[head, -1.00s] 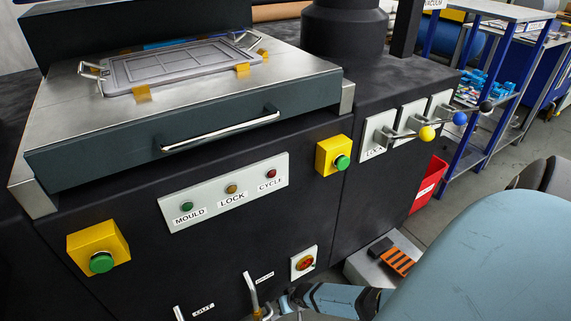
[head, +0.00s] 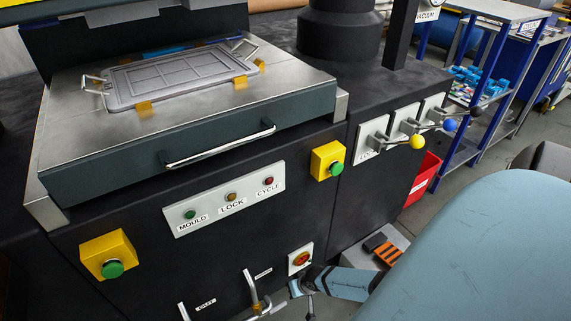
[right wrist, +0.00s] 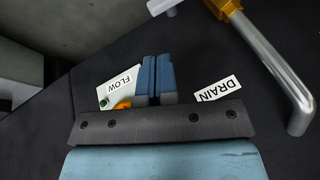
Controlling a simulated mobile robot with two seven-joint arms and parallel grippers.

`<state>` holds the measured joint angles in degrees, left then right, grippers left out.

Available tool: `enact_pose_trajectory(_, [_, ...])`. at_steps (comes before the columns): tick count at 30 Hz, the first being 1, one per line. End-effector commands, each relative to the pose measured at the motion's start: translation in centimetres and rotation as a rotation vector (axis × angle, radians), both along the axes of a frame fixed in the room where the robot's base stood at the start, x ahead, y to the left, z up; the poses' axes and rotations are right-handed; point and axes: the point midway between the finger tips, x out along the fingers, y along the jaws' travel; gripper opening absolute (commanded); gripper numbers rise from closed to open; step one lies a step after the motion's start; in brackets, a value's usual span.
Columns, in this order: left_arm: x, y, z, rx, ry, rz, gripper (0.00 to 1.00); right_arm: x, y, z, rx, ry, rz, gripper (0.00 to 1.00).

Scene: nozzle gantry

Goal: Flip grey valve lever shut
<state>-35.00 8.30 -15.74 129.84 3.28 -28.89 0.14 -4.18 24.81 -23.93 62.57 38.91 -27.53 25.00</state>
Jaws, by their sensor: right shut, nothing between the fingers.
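The grey valve lever (head: 249,284) is a bent metal rod with a brass fitting, low on the black machine front, left of its small label. In the right wrist view the same lever (right wrist: 272,62) runs down the right side, with the DRAIN label (right wrist: 217,90) between it and my fingers. My right gripper (head: 294,288) is right of the lever, apart from it, below the red-orange knob. In the wrist view its blue fingers (right wrist: 155,80) are shut and empty, partly covering the FLOW plate (right wrist: 118,84). My left gripper is out of view.
Another grey lever (head: 183,312) is cut off at the lower left. The red-orange knob (head: 301,260) sits on a white plate just above my right gripper. Ball-ended levers (head: 417,141) stick out at the right. An orange-topped pedal (head: 383,249) stands on the floor.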

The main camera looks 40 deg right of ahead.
Motion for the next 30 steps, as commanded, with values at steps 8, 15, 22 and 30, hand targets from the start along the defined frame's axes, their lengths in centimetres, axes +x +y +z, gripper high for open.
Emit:
enact_pose_trajectory(8, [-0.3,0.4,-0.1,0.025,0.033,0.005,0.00,-2.0,-2.3,2.9,0.000,0.000,0.001,0.00])
enact_pose_trajectory(15, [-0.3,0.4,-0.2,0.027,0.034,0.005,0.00,-2.2,-2.7,3.2,0.000,-0.001,0.001,0.00])
enact_pose_trajectory(22, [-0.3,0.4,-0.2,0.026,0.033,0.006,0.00,-2.2,-2.7,3.2,0.000,-0.001,0.000,0.00])
enact_pose_trajectory(30, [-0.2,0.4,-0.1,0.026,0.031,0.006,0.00,-2.2,-2.6,3.2,0.000,-0.001,0.000,0.00])
